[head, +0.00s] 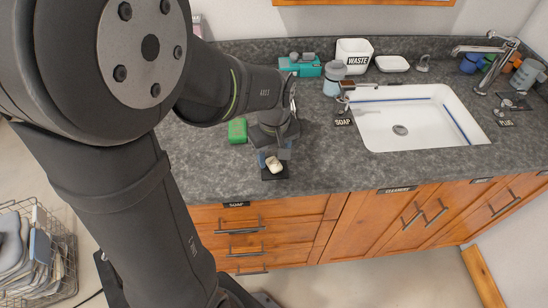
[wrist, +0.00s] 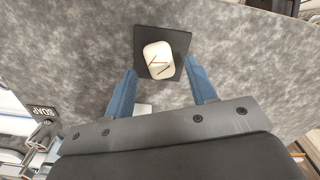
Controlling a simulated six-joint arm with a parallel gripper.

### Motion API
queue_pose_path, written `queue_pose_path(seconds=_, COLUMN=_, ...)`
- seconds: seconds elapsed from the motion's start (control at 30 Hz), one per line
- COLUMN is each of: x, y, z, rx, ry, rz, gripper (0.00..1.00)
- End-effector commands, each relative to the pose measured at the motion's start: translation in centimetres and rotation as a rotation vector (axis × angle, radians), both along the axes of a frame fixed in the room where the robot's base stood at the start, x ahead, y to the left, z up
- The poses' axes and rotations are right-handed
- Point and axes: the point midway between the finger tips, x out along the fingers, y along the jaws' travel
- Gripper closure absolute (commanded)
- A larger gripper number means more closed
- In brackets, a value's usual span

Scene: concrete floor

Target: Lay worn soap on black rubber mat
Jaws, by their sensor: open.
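The worn soap (head: 275,164) is a cream-white bar with dark cracks. It lies on the black rubber mat (head: 267,177) near the front edge of the grey counter. In the wrist view the soap (wrist: 159,60) rests within the outline of the square mat (wrist: 180,37), with mat showing around it. My gripper (head: 273,157) is over the mat, pointing down. In the wrist view the blue fingers of my gripper (wrist: 160,78) are apart, one on each side of the soap, with gaps between them and it.
A green block (head: 237,131) lies on the counter to the left of my gripper. A white sink (head: 378,140) is to the right, with a SOAP label (head: 343,122) by its left edge. A WASTE bin (head: 354,54) and teal box (head: 300,68) stand behind. Counter left of the mat is clear.

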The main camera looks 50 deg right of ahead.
Motion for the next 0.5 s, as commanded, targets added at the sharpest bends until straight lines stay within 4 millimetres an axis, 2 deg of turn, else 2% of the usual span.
queue_pose_path(seconds=0.1, x=0.0, y=-0.1, z=2.8, rx=-0.007, ry=-0.002, rz=0.0, gripper=0.48)
queue_pose_path(seconds=0.3, x=0.0, y=-0.1, z=7.0, rx=-0.006, ry=-0.002, rz=0.0, gripper=0.48)
queue_pose_path(seconds=0.5, x=0.0, y=0.0, z=9.5, rx=-0.004, ry=-0.001, rz=0.0, gripper=0.48)
